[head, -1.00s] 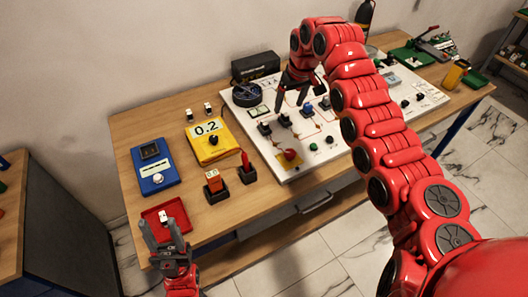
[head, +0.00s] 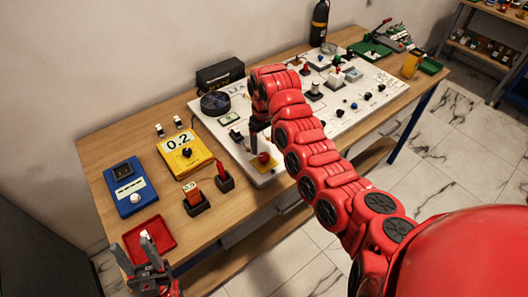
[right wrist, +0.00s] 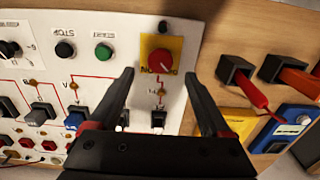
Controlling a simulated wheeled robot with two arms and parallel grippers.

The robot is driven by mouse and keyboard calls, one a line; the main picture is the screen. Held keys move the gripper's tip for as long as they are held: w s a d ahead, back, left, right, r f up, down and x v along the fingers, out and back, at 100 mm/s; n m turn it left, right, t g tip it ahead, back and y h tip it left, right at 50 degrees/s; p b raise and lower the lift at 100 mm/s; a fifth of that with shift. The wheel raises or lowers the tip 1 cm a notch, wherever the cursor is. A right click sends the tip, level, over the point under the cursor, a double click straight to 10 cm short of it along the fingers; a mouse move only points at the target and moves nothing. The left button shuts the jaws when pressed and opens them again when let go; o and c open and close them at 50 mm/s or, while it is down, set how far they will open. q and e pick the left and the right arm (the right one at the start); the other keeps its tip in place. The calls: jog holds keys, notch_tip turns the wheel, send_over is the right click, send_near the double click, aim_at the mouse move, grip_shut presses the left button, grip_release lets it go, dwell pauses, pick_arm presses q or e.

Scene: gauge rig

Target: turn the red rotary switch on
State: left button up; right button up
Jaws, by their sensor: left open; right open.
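The red rotary switch (head: 263,157) is a round red knob on a yellow plate at the near left part of the white panel (head: 250,172). In the right wrist view the red knob (right wrist: 161,60) sits on its yellow plate with partly covered lettering below it. My right gripper (head: 257,143) is open and empty, close to the knob. In the right wrist view its fingertips (right wrist: 158,82) lie on either side of and a little below the knob; contact cannot be told. My left gripper (head: 134,250) is open and empty by the red tray at the table's near left.
A yellow meter (head: 185,155), a blue meter (head: 130,187) and a red tray (head: 150,238) stand left of the panel. Black and green buttons (right wrist: 104,52) sit beside the switch. Two holders with probes are near the front edge.

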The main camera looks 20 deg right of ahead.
aim_at(264, 156)
notch_tip(264, 156, down, 4)
jog(key=shift+f+p, duration=0.15)
jog(key=shift+p, duration=0.65)
jog(key=shift+f, duration=0.7)
grip_shut()
